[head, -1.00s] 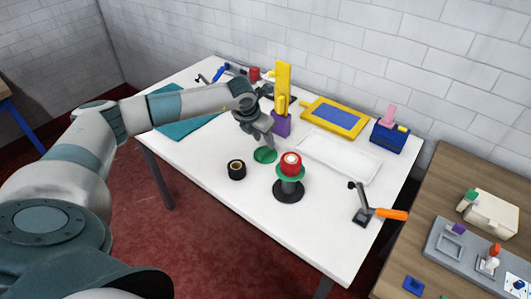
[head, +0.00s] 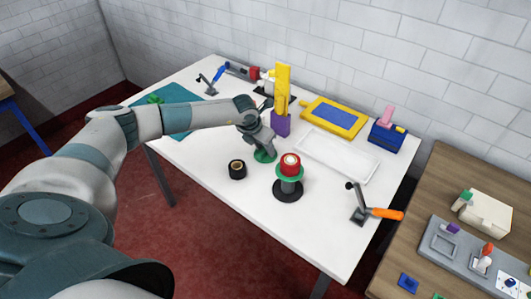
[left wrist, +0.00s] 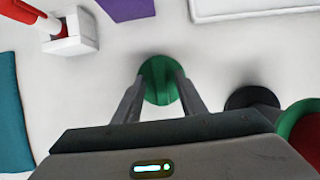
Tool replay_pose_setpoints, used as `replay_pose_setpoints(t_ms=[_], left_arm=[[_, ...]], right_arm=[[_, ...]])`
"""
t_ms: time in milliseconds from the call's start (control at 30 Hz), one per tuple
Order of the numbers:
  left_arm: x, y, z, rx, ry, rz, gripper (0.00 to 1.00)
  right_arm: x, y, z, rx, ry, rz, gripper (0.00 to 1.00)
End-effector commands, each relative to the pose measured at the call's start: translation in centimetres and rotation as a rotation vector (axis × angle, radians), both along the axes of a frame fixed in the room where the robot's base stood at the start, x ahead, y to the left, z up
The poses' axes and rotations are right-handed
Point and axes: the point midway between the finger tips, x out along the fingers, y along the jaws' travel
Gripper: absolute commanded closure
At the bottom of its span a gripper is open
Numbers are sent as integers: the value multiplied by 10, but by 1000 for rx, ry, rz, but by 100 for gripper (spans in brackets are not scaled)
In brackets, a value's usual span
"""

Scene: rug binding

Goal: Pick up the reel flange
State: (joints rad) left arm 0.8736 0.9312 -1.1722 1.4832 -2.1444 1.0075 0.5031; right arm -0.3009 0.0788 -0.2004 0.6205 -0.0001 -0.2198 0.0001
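The reel flange is a flat green disc (head: 265,156) on the white table, left of the black reel stand. My left gripper (head: 266,149) is low over it, fingers pointing down, and hides part of it. In the left wrist view the green disc (left wrist: 160,68) shows between the two spread fingers (left wrist: 160,88). The fingers look open; I cannot tell whether they touch its rim. My right gripper is not in view.
A black tape roll (head: 237,169) stands close to the left front. A purple block (head: 280,124) with a yellow upright (head: 283,85) is behind the gripper. A white tray (head: 338,157) lies to the right, and an orange-handled tool (head: 376,213) near the right edge.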

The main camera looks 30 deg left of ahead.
Motion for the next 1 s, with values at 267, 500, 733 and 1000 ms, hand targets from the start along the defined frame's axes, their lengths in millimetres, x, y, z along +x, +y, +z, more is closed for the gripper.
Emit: replay_pose_setpoints(t_ms=[267, 500, 733, 1000], left_arm=[[0, 0, 1, 0, -1, 0, 100], [0, 0, 1, 0, -1, 0, 100], [1, 1, 15, 1, -3, 0, 100], [1, 0, 57, 0, -5, -1, 100]], right_arm=[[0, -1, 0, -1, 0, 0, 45], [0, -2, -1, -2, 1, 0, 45], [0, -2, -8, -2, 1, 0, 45], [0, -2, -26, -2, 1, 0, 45]])
